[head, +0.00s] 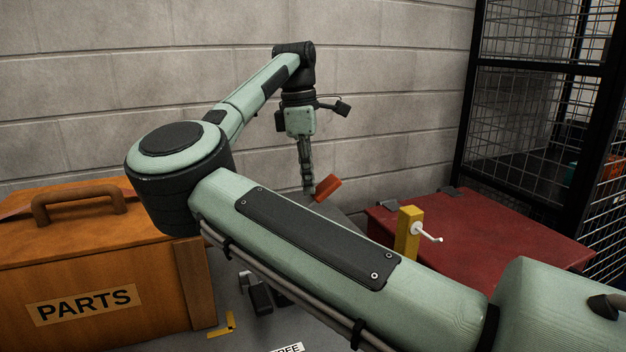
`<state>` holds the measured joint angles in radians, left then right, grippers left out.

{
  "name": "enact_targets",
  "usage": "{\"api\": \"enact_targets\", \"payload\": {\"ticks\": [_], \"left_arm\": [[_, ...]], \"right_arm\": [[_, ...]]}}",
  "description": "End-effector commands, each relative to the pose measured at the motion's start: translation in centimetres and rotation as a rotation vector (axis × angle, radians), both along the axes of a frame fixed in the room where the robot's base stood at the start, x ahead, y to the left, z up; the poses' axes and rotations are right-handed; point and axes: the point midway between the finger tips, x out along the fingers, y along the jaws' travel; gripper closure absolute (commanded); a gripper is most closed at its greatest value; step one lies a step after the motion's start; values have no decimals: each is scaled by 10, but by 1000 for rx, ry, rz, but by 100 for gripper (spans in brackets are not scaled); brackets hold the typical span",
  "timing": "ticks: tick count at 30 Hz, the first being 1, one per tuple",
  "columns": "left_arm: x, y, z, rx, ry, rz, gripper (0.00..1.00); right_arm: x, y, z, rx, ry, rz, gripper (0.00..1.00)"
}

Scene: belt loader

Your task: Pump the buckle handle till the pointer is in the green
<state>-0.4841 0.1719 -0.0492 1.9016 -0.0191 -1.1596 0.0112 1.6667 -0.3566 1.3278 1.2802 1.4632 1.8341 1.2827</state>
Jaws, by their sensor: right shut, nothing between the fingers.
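An orange-red handle (328,189), which looks like the buckle handle, slants up to the right behind my right arm. My right gripper (307,188) points down just left of the handle, with its fingers shut and empty. Its tips are close to the handle's lower end; I cannot tell whether they touch it. My right forearm hides the area below the handle. I can make out no pointer or green zone. My left gripper is not in view.
An orange-brown box (98,263) marked PARTS stands at the left. A red surface (490,240) with a yellow post (407,232) and white crank (428,235) is at the right. Small dark objects (260,298) sit below my arm. A black mesh cage (520,110) stands behind right.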

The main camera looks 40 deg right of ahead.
Motion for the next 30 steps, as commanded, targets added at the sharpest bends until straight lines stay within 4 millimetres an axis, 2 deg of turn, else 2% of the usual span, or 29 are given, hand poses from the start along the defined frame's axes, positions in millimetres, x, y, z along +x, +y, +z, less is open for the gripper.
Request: {"api": "enact_targets", "payload": {"ticks": [7,14,24,26,30], "left_arm": [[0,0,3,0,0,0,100],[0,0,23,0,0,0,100],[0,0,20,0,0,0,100],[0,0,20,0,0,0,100],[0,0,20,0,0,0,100]], "right_arm": [[1,1,2,-1,1,0,100],[17,21,13,-2,3,2,100],[19,23,11,-1,1,-1,100],[19,23,15,-1,0,-1,100],[21,25,36,-3,-2,0,100]]}}
